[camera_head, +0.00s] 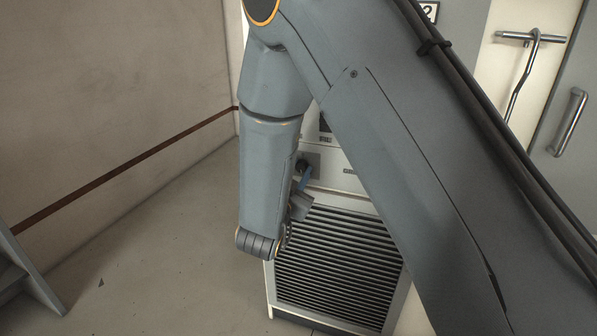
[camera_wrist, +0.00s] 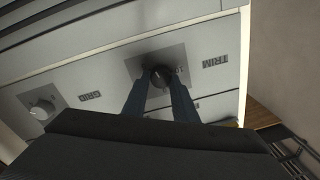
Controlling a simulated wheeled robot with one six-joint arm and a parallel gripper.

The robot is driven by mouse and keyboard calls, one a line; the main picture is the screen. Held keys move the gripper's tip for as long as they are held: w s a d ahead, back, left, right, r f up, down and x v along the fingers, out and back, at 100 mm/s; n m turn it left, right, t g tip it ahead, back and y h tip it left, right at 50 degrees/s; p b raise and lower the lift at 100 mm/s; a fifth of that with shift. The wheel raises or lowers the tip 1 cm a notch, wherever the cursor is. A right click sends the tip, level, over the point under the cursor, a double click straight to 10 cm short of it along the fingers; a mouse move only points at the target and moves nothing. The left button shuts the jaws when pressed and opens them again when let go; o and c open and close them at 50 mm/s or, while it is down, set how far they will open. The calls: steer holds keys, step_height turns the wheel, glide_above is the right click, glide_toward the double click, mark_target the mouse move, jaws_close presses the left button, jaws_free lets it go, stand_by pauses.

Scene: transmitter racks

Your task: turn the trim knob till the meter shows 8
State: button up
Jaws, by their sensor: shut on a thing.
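The trim knob (camera_wrist: 160,76) is a dark round knob on a grey square plate, beside the upside-down label TRIM in the wrist view. My gripper (camera_wrist: 160,88) has its two blue fingers closed on the knob, one on each side. In the head view my gripper (camera_head: 304,178) reaches the panel of the pale rack (camera_head: 345,180), and the knob is mostly hidden behind the fingers. The meter's reading cannot be made out; my arm covers much of the rack's upper front.
A lighter knob (camera_wrist: 42,108) labelled GRID sits to the left in the wrist view. A slatted vent (camera_head: 335,262) fills the rack's lower front. A door with a handle (camera_head: 570,122) stands at the right. The floor (camera_head: 160,270) left of the rack is clear.

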steer(key=o, duration=1)
steer(key=shift+o, duration=0.2)
steer(key=v, duration=0.7)
steer(key=shift+s, duration=0.35)
steer(key=shift+a, duration=0.1)
